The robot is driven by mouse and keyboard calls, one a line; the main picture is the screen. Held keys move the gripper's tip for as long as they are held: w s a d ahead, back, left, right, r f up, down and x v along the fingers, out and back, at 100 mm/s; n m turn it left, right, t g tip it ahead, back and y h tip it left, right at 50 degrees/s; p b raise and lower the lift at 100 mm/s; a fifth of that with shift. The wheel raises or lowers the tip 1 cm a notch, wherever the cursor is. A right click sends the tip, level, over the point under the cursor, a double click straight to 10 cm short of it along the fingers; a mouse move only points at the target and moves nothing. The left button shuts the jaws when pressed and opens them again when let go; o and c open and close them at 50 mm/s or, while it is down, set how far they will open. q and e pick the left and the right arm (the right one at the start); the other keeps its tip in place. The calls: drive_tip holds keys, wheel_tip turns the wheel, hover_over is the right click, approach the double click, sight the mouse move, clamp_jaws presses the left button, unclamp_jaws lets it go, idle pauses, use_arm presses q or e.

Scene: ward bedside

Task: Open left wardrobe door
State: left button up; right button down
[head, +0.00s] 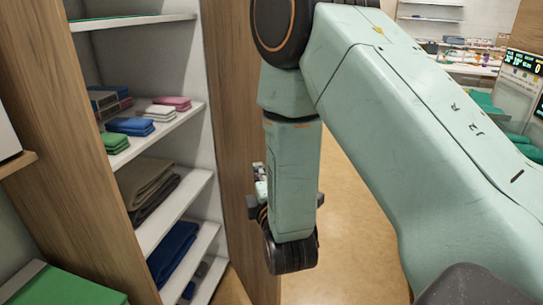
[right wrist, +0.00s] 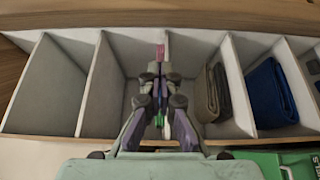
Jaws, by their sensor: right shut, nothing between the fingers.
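The wardrobe's shelved interior stands open to view at the left of the head view, with a wooden panel (head: 65,125) on its left and another wooden panel (head: 232,110) on its right. I cannot tell which panel, if either, is the left door; no handle shows. My right gripper (head: 258,190) is mostly hidden behind my right arm, close to the right panel. In the right wrist view, the gripper (right wrist: 161,78) is shut and empty in front of the shelves, which appear turned sideways. My left gripper is not in view.
Shelves hold blue folded cloths (head: 130,126), green cloths (head: 115,142), pink cloths (head: 172,102) and brown blankets (head: 148,185). A green-topped object (head: 65,285) stands at lower left. Open floor (head: 350,240) lies beyond my arm. A monitor (head: 525,65) is at far right.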

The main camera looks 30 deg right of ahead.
drive_tip(key=w+d+p, duration=0.1)
drive_tip(key=w+d, duration=0.3)
drive_tip(key=d, duration=0.1)
drive_tip(key=shift+w+d, duration=0.25)
drive_tip(key=shift+w, duration=0.1)
drive_tip(key=shift+d, duration=0.15)
drive_tip(key=shift+p, duration=0.3)
